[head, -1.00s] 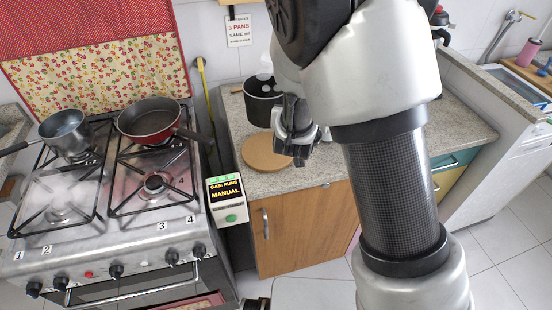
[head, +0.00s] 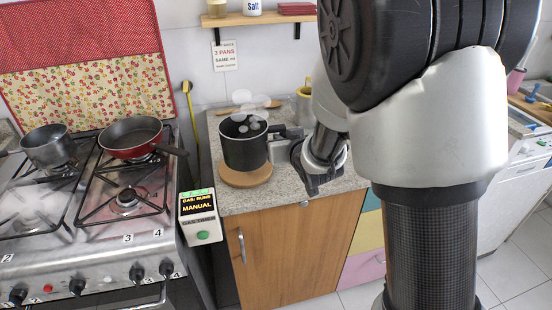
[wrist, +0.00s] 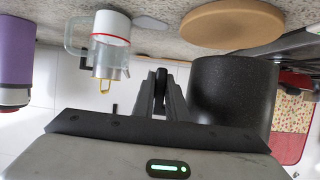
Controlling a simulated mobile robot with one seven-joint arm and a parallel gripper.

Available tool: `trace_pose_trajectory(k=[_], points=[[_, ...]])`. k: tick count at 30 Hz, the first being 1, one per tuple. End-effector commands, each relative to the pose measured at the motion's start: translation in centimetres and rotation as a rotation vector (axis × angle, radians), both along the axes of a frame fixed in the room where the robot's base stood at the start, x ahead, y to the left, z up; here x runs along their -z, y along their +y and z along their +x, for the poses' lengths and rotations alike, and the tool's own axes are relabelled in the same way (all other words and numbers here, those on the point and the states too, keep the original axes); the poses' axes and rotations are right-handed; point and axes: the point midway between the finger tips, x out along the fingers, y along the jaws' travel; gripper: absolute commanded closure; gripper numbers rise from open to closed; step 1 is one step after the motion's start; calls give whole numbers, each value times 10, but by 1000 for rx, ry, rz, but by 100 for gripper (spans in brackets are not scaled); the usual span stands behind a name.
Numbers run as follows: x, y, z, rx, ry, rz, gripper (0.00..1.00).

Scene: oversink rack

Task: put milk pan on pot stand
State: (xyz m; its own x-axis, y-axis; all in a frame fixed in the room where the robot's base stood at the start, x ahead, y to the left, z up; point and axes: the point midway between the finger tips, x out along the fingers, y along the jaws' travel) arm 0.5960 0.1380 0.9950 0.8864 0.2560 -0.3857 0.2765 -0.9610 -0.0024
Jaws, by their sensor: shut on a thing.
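The black milk pan (head: 244,150) is upright over the round cork-coloured pot stand (head: 246,179), with white puffs of steam above it. In the wrist view, which is upside down, the pan (wrist: 232,95) and the stand (wrist: 232,24) show with a gap between them, so the pan looks held a little above the stand. My gripper (head: 300,160) is at the right of the pan, on its handle side. In the wrist view my gripper's fingers (wrist: 160,92) are closed around the dark handle. The handle's grip is mostly hidden by the fingers.
The stove (head: 95,215) at left bears a grey saucepan (head: 47,147) and a red frying pan (head: 131,138). A gas display box (head: 201,218) stands between stove and counter. The front counter (head: 320,188) is clear.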

Motion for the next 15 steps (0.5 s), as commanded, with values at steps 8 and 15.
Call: trace_pose_trajectory(k=[8, 15], points=[[25, 1, 0, -1, -2, 1, 100], [47, 0, 1, 0, -5, 2, 100]])
